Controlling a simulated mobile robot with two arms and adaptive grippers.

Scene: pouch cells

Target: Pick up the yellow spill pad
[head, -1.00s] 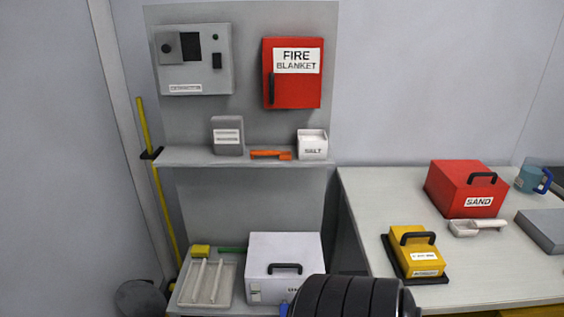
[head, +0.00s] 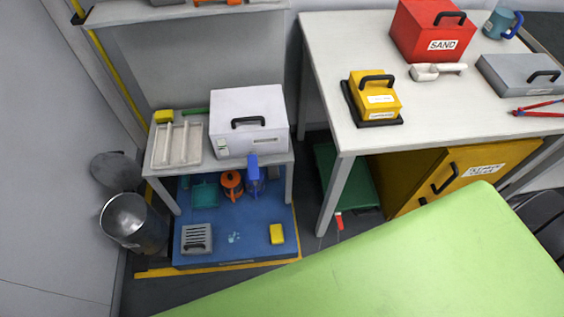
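A small yellow pad-like block (head: 277,234) lies on the blue mat (head: 262,213) on the floor, near the mat's front right corner. A second small yellow block (head: 163,116) lies at the back left of the low white table (head: 206,166), behind a pale tray. I cannot tell from the labels which is the spill pad. Neither of my grippers is in view.
A large light green surface (head: 420,260) fills the lower right foreground. On the mat are a grey slotted box (head: 196,238), an orange item (head: 231,184) and a blue bottle (head: 254,176). A metal bucket (head: 133,223) stands left. A yellow cabinet (head: 455,175) is right.

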